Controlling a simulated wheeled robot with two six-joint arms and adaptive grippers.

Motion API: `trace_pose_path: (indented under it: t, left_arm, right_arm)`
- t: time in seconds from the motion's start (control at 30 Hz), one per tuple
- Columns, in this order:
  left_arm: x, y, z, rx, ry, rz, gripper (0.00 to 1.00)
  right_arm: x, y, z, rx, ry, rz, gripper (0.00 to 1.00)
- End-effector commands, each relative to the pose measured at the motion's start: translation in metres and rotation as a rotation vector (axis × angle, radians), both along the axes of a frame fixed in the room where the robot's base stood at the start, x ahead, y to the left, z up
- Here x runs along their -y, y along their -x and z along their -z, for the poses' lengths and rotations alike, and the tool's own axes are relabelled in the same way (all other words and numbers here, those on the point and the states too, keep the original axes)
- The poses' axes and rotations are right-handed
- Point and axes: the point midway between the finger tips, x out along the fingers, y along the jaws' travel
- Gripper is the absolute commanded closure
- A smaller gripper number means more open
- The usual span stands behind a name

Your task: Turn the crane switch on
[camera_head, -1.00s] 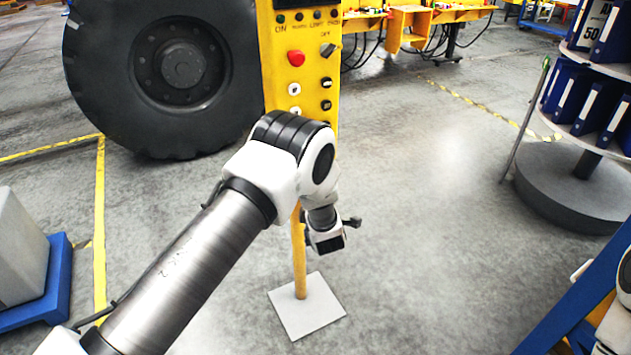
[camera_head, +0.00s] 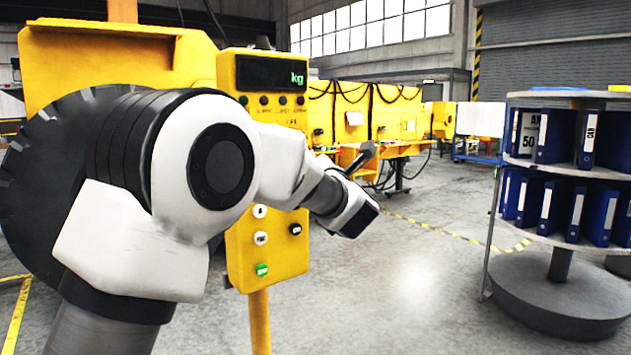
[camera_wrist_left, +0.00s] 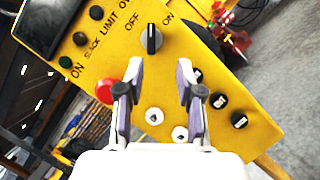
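The crane switch (camera_wrist_left: 152,39) is a black rotary knob with a pale line, on the yellow control panel (camera_wrist_left: 95,62), between the printed words OFF and ON. My left gripper (camera_wrist_left: 159,84) is open and empty, its two fingers pointing at the panel with the knob ahead of the gap between them. I cannot tell whether they touch the panel. In the head view my left arm crosses in front of the panel (camera_head: 265,265) and hides the knob. My right gripper is not in view.
A red button (camera_wrist_left: 104,91) and several white and black buttons sit close to the left fingers. A lit kg display (camera_head: 271,74) tops the panel. A round binder shelf (camera_head: 560,300) stands at right. Floor between is clear.

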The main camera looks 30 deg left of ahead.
Motion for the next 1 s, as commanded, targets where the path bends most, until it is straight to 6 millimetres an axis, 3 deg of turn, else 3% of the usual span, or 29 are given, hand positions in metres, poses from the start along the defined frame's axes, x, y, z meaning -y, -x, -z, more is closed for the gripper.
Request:
trace_pose_path:
  t: [0.13,0.5,0.77,0.8,0.9,1.0]
  left_arm:
    - [-0.007,-0.001,-0.015,0.019,0.000,0.002,0.64]
    - [-0.054,-0.041,-0.030,0.017,-0.002,0.002,0.64]
    - [-0.057,-0.044,-0.030,0.017,-0.004,0.004,0.64]
    - [-0.057,-0.044,-0.030,0.016,-0.003,0.003,0.67]
    - [-0.057,-0.044,-0.029,0.016,-0.003,0.003,1.00]
    - [-0.057,-0.044,-0.029,0.016,-0.003,0.003,1.00]
  right_arm:
    - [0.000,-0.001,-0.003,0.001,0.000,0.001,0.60]
    - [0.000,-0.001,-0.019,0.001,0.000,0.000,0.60]
    - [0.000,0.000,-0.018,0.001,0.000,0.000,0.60]
    - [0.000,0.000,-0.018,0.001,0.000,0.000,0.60]
    - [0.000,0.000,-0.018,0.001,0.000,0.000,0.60]
    - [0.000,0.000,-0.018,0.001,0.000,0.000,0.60]
